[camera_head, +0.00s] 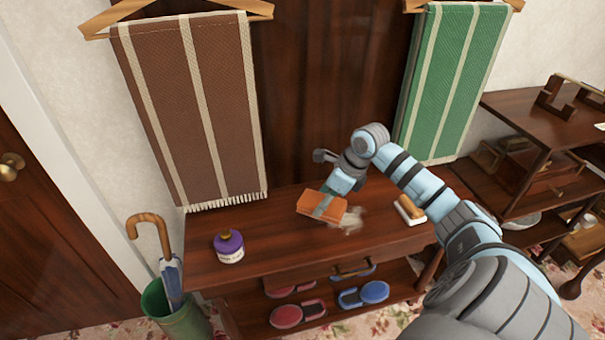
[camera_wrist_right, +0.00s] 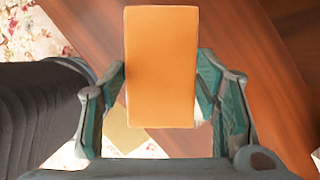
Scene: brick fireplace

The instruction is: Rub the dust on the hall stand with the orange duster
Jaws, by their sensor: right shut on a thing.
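The orange duster (camera_head: 321,207) is in my right gripper (camera_head: 331,201), low over the top of the hall stand (camera_head: 278,249). In the right wrist view the orange duster (camera_wrist_right: 162,65) sits between the two teal fingers of the gripper (camera_wrist_right: 162,90), which are shut on it. A greyish-white dust patch (camera_head: 349,219) lies on the stand's top, right beside the duster and partly hidden by it. I cannot tell whether the duster touches the wood. My left gripper is in no view.
A purple jar (camera_head: 229,246) stands left on the top, and a wooden-backed brush (camera_head: 409,210) lies right. Red shoes (camera_head: 286,315) and blue shoes (camera_head: 364,295) are on the shelf below. An umbrella (camera_head: 169,277) stands in a green bin (camera_head: 175,310). Brown (camera_head: 185,100) and green (camera_head: 452,80) cloths hang behind.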

